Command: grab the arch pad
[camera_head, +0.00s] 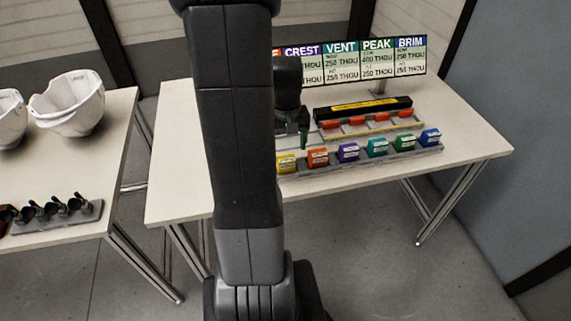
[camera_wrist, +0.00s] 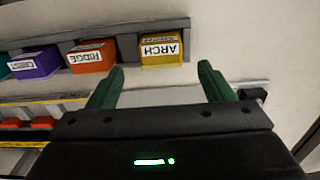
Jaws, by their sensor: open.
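The arch pad is a yellow block with a white label reading ARCH. It sits at the left end of the front rail in the head view (camera_head: 286,163), partly hidden by my arm. In the wrist view the arch pad (camera_wrist: 162,50) appears upside down at the top middle, just beyond the fingertips and roughly centred between them. My gripper (camera_wrist: 161,70) is open and empty, with two green fingers spread apart. In the head view my gripper (camera_head: 302,137) is close to the arch pad, behind and above it, partly hidden by my arm.
An orange RIDGE pad (camera_wrist: 91,56) sits beside the arch pad, then a purple pad (camera_wrist: 36,63). More coloured pads continue along the rail (camera_head: 410,153). Behind are red pieces (camera_head: 367,121), a black case (camera_head: 345,108) and a sign board (camera_head: 360,62). White shells (camera_head: 68,103) stand on the left table.

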